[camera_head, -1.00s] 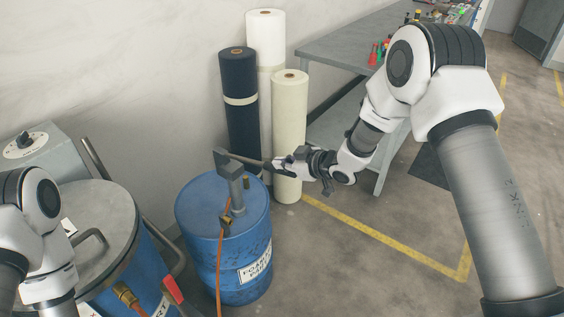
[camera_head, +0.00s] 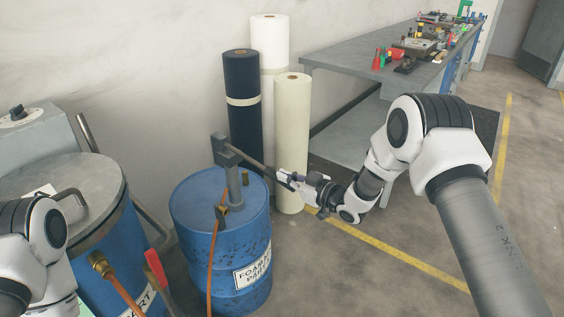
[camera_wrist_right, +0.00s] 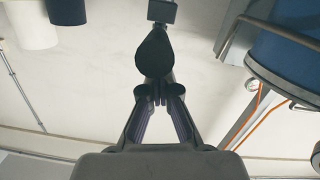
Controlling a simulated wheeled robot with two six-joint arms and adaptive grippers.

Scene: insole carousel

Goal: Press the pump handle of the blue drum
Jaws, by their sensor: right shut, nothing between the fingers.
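The blue drum (camera_head: 220,240) stands on the floor in the head view, with a grey pump post (camera_head: 233,185) on its lid. The pump handle (camera_head: 246,155) slopes down to the right from the top of the post. My right gripper (camera_head: 284,177) is at the low outer end of the handle. In the right wrist view its fingers (camera_wrist_right: 157,98) are together, and the dark handle end (camera_wrist_right: 154,52) shows right at their tips. I cannot tell whether they touch. My left arm shows at the left edge, but its gripper is out of view.
Dark (camera_head: 242,105) and cream (camera_head: 292,140) rolls stand close behind the handle, with a white roll (camera_head: 269,40) further back. A lidded blue tank (camera_head: 108,240) is left of the drum. A grey workbench (camera_head: 345,65) stands behind my right arm. An orange hose (camera_head: 211,265) hangs down the drum's front.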

